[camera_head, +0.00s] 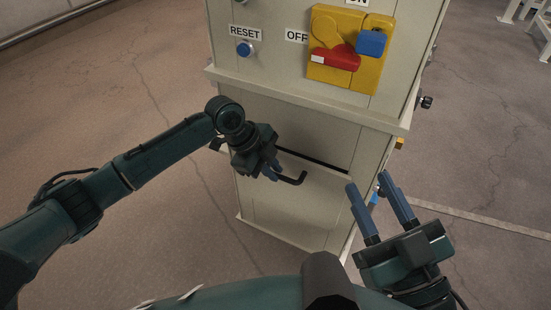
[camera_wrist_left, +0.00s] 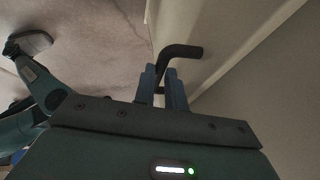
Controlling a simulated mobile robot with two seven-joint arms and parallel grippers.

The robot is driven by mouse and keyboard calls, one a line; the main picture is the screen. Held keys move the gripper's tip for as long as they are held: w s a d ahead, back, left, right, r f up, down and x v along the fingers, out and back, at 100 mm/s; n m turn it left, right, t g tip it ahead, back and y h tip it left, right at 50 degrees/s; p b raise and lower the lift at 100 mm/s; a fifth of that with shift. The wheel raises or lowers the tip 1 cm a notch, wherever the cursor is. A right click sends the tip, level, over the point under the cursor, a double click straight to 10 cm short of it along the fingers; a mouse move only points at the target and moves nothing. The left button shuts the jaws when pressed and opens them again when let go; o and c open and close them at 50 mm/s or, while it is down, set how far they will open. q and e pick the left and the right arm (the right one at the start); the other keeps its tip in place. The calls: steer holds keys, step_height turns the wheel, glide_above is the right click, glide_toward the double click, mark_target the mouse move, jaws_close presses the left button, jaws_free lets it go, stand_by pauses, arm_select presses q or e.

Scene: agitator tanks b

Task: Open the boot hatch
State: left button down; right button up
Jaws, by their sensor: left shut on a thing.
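The boot hatch (camera_head: 300,215) is the beige lower front panel of the cabinet. A dark gap shows along its top edge, so it appears to stand slightly ajar. Its black bar handle (camera_head: 291,181) sticks out near the top. My left gripper (camera_head: 270,172) is shut on the left part of the handle. In the left wrist view the handle (camera_wrist_left: 183,51) rises from between the blue fingers (camera_wrist_left: 163,88) and bends right. My right gripper (camera_head: 369,182) is open and empty, with its fingers pointing up at the right of the cabinet.
Above the hatch, a ledge (camera_head: 310,102) juts out. The upper cabinet carries a blue RESET button (camera_head: 245,49) and a yellow switch plate (camera_head: 347,80) with a red lever and blue block. Small fittings (camera_head: 426,102) stick out on the right side. Floor to the left is clear.

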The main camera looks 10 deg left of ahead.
arm_select(q)
steer(key=s+a+f+t+h+p, duration=0.1)
steer(key=s+a+f+t, duration=0.1)
steer(key=s, duration=0.4)
steer(key=s+a+f+m+t+p, duration=0.1)
steer(key=s+a+f+t+p, duration=0.1)
steer(key=s+f, duration=0.3)
steer(key=shift+s+a+f+h, duration=0.15)
steer(key=shift+s+f+h, duration=0.2)
steer(key=shift+s, duration=0.7)
arm_select(e)
steer(key=shift+s+d+f+g+h, duration=0.2)
steer(key=shift+f+g+h, duration=0.1)
steer(key=shift+h, duration=0.2)
arm_select(q)
steer(key=shift+r, duration=0.1)
arm_select(e)
steer(key=shift+f, duration=0.1)
arm_select(q)
steer(key=c, duration=1.5)
jaws_free()
steer(key=shift+o, duration=0.2)
steer(key=shift+r, duration=0.1)
